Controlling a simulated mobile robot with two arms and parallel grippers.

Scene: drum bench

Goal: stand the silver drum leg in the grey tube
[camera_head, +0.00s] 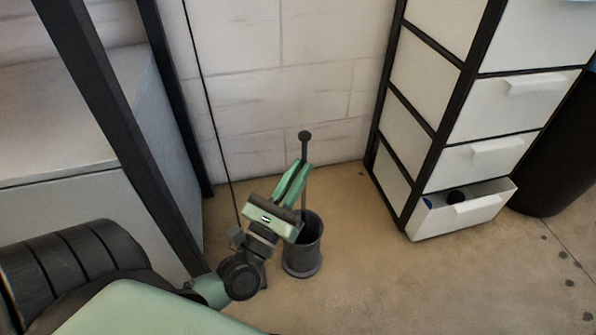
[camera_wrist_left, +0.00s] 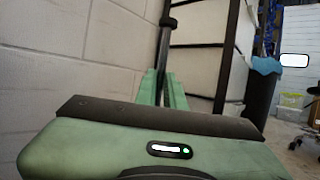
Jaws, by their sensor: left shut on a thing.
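The silver drum leg (camera_head: 304,149) looks like a thin dark grey rod with a round knob at its top. It stands upright in the head view, and its lower part goes down behind the rim of the grey tube (camera_head: 303,257). The tube stands on the floor by the wall. My left gripper (camera_head: 299,172) is shut on the rod above the tube. In the left wrist view the rod (camera_wrist_left: 163,45) rises between the green fingers (camera_wrist_left: 163,84). The rod's lower end is hidden, so I cannot tell whether it touches the tube's bottom. My right gripper is not in view.
A white drawer unit (camera_head: 447,130) stands to the right, its lowest drawer (camera_head: 462,213) pulled open with small things inside. A black bin (camera_head: 553,165) is beyond it. A grey cabinet (camera_head: 80,205) is at left. The floor in front of the drawers is clear.

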